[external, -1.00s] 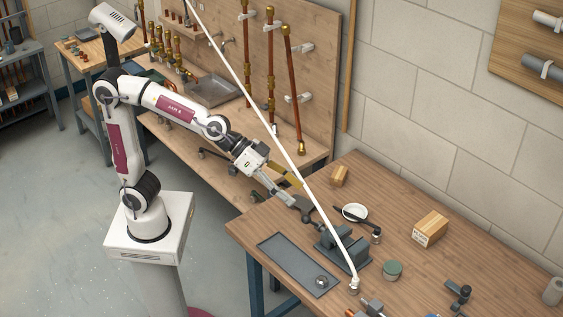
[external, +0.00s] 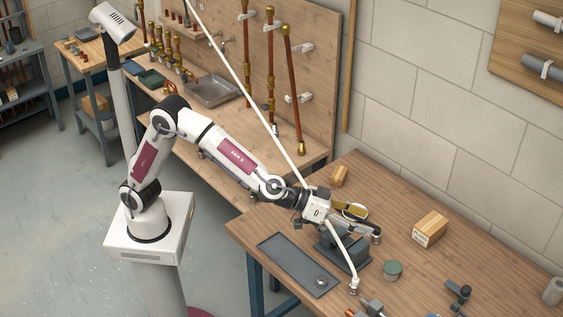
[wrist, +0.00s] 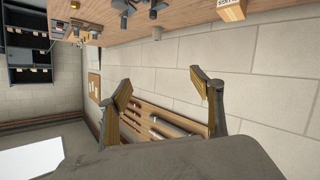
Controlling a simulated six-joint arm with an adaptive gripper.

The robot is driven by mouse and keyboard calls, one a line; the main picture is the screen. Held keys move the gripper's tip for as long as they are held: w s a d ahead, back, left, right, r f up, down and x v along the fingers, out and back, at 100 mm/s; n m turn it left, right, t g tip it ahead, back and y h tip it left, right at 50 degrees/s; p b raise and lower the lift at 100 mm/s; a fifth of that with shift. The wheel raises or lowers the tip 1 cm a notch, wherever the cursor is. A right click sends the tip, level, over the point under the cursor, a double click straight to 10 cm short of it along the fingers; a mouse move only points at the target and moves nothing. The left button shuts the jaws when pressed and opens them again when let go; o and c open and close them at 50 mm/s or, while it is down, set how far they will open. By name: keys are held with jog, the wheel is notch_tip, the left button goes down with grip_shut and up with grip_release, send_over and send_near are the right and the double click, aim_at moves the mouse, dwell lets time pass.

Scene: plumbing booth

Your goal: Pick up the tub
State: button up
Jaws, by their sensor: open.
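The gripper and the tub are apart.
The grey vise (external: 357,256) stands left of the tub, with a white hose ending at a fitting (external: 353,287) in front. A grey tray (external: 290,262) lies further left. A cardboard box (external: 430,229) stands behind right; a dark clamp-like tool (external: 459,293) lies front right.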

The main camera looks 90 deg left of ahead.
jog(key=w+f+n+y, duration=0.1)
jog(key=f+y, duration=0.1)
jog(key=f, duration=0.4)
jog(key=w+f+n+g+y, duration=0.1)
jog(key=f+y, duration=0.2)
jog(key=f, duration=0.4)
jog(key=w+d+f+n+g+y, duration=0.1)
jog(key=f+y, duration=0.1)
jog(key=f, duration=0.5)
jog(key=shift+f, duration=0.2)
jog(key=shift+s+f+y, duration=0.25)
jog(key=shift+f+y, duration=0.15)
jog(key=shift+f, duration=0.25)
jog(key=shift+w+a, duration=0.1)
send_near(391, 267)
jog(key=shift+w+a+f+g, duration=0.15)
jog(key=shift+w+a, duration=0.15)
jog(key=shift+w, duration=0.2)
jog(key=shift+w+a+f+g, duration=0.15)
jog(key=shift+w+a, duration=0.1)
jog(key=shift+w, duration=0.3)
jog(key=shift+w, duration=0.1)
jog(key=shift+x, duration=2.85)
